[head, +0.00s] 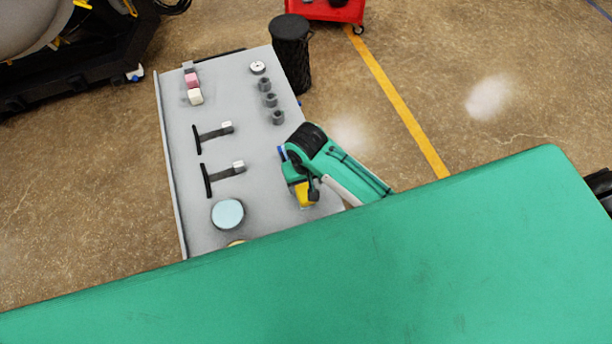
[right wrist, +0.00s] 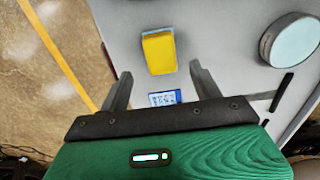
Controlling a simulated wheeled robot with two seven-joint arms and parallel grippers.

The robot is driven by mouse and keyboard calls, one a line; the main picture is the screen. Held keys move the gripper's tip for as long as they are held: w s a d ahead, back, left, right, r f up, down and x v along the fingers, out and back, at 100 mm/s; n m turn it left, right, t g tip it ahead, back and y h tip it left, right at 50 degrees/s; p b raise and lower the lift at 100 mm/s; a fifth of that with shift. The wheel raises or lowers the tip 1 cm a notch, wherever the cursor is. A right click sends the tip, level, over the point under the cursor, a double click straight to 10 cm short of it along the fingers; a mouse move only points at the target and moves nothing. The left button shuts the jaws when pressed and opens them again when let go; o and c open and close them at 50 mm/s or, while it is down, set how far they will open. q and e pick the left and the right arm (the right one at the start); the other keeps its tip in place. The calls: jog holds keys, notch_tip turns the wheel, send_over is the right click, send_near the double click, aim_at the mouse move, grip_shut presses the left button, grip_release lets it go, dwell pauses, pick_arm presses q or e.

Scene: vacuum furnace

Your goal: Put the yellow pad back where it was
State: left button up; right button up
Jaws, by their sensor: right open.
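The yellow pad (head: 305,196) is near the right edge of the grey table, partly hidden by my right arm in the head view. In the right wrist view the yellow pad (right wrist: 159,54) lies on the grey surface, just beyond the fingertips. My right gripper (right wrist: 160,72) is open and empty, its fingers apart on either side of the line to the pad. In the head view the right gripper (head: 298,182) hangs over the table by the pad, its fingers mostly hidden. My left gripper is not in view.
A small blue-and-white label (right wrist: 164,98) shows between the fingers. A black bin (head: 291,50) stands behind.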

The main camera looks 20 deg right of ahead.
jog(key=shift+r+b, duration=0.45)
jog(key=shift+r, duration=1.85)
